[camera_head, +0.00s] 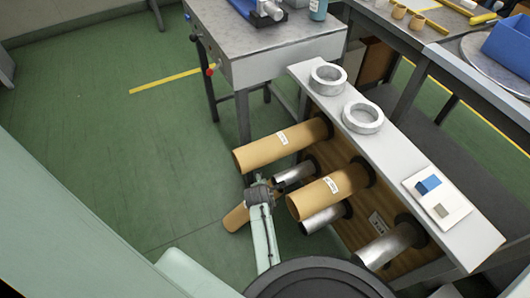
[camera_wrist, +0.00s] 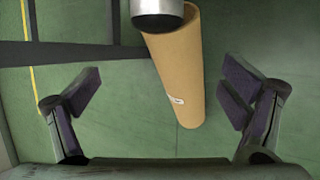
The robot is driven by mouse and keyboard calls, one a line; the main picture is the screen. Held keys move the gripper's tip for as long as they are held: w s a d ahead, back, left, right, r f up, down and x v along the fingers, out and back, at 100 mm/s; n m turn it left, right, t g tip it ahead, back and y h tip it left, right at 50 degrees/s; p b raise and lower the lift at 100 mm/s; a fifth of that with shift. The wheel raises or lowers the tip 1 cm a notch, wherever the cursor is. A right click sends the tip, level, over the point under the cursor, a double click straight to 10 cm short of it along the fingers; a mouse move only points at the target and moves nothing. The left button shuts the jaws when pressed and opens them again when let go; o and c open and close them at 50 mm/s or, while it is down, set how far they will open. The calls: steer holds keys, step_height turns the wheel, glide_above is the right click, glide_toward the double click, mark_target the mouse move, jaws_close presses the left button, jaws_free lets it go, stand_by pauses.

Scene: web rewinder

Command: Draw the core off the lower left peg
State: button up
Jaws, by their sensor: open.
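The lower left peg (camera_head: 296,173) shows as a bare metal cylinder in the head view. Its round end (camera_wrist: 158,20) shows at the top of the wrist view. A brown cardboard core (camera_head: 236,217) is off the peg, below and to the left of it, partly hidden behind my arm. In the wrist view this core (camera_wrist: 180,75) slants beyond the peg end, with a small white label, against the green floor. I cannot tell whether it rests on the floor. My gripper (camera_head: 264,188) is near the peg's free end. Its jaws (camera_wrist: 160,82) are wide apart with nothing between them.
Two labelled cores (camera_head: 265,151) (camera_head: 312,197) sit on upper pegs, close above my gripper. Other bare pegs (camera_head: 322,219) (camera_head: 388,246) stick out from the rack. The white rack top (camera_head: 395,150) holds two rings. A grey table (camera_head: 285,60) stands behind. Green floor is open at left.

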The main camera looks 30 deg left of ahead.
steer(key=shift+b+x, duration=2.05)
steer(key=shift+x, duration=1.45)
steer(key=shift+r, duration=0.1)
steer(key=shift+c, duration=0.3)
steer(key=c, duration=1.9)
steer(key=shift+w+a+r, duration=0.1)
steer(key=shift+a+r, duration=0.05)
jaws_close()
steer(key=shift+c, duration=1)
jaws_free()
steer(key=shift+d+f, duration=0.2)
steer(key=shift+d, duration=0.05)
steer(key=o, duration=0.5)
steer(key=shift+r, duration=0.1)
